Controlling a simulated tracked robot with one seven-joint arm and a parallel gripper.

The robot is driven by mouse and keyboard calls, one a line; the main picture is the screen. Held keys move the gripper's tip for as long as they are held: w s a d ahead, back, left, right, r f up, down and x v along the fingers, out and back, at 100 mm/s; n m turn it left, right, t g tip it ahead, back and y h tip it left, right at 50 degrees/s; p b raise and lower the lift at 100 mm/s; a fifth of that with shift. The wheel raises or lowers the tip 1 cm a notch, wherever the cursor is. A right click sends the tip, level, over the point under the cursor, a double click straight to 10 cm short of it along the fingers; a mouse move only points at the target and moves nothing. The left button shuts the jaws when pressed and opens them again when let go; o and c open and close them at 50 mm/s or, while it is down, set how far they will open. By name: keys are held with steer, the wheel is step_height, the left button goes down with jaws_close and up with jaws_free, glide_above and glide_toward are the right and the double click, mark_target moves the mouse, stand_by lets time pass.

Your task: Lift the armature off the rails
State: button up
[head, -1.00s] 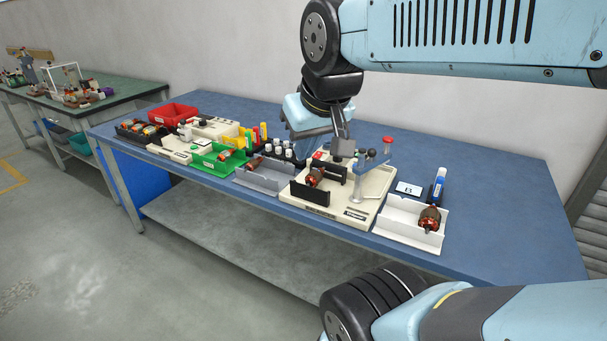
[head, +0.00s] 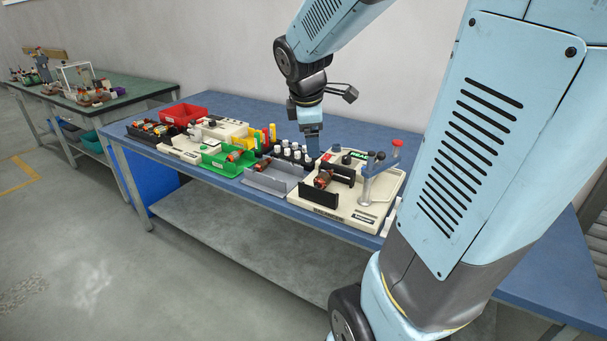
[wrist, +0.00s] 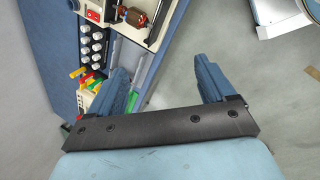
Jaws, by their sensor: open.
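The armature (head: 323,179), with a copper winding and dark core, lies across the two dark rails of the cream tester (head: 372,213). It also shows near the top of the wrist view (wrist: 134,17), with the tester's cream base (wrist: 158,38) around it. My gripper (head: 313,150) hangs behind and slightly left of the armature in the head view, apart from it. In the wrist view my gripper (wrist: 161,66) has its two blue fingers wide apart with nothing between them. The armature lies beyond the fingertips, toward the upper left.
A grey tray (head: 272,182) stands left of the tester, with white-capped bottles (head: 290,152) behind it. A green bin (head: 222,165) and red bin (head: 183,114) stand farther left. My arm covers the bench's right part.

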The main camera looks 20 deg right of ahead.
mark_target(321, 175)
steer(key=w+d+f+n, duration=0.3)
steer(key=w+f, duration=0.1)
steer(key=f, duration=0.2)
steer(key=w+d+f+n+g+h, duration=0.1)
steer(key=w+d+f+n, duration=0.2)
steer(key=f, duration=0.3)
steer(key=w+d+f+n, duration=0.3)
steer(key=w+f+n, duration=0.2)
steer(key=f, duration=0.1)
steer(key=shift+f+g, duration=0.3)
steer(key=shift+f, duration=0.1)
steer(key=shift+w+x, duration=0.1)
steer(key=shift+x, duration=1.2)
steer(key=shift+w+x, duration=0.15)
steer(key=shift+x, duration=1.2)
steer(key=shift+d, duration=0.1)
steer(key=shift+r, duration=0.1)
steer(key=c, duration=1.3)
steer(key=shift+c, duration=0.5)
steer(key=shift+r, duration=0.1)
